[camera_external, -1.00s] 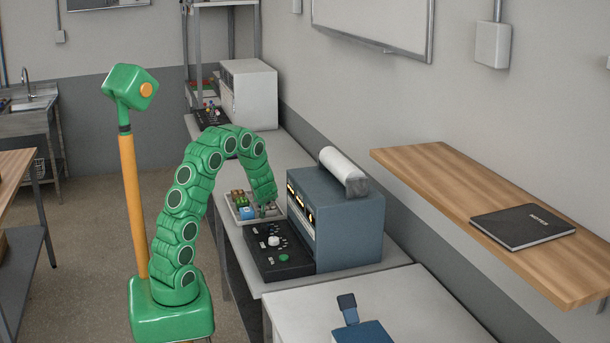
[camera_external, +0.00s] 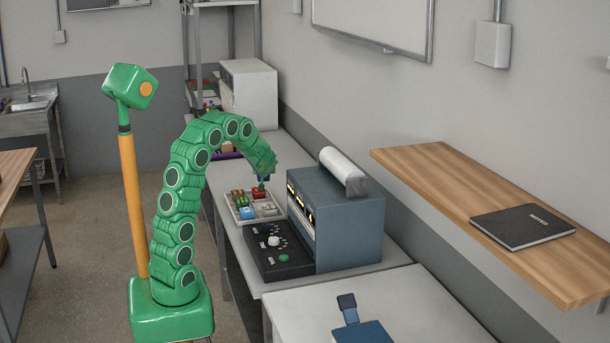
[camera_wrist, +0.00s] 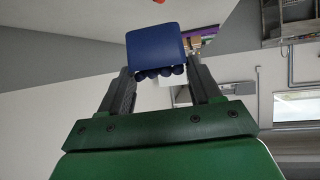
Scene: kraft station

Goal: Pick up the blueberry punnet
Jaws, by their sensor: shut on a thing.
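The blueberry punnet (camera_wrist: 155,46) is a small blue tub with dark round berries along its edge. In the wrist view it sits between the two fingers of my gripper (camera_wrist: 160,76), which is shut on it. In the external view my gripper (camera_external: 262,179) is above the compartment tray (camera_external: 262,220), and the punnet (camera_external: 262,187) shows only as a small dark blue patch at the fingertips. It looks raised from the tray, though the exact gap is hard to tell.
Red, green and light blue items remain in the tray. A blue-grey machine (camera_external: 345,220) with a white roll on top stands close to its right. A black control panel (camera_external: 275,250) lies in front. A white box (camera_external: 250,95) stands farther back on the counter.

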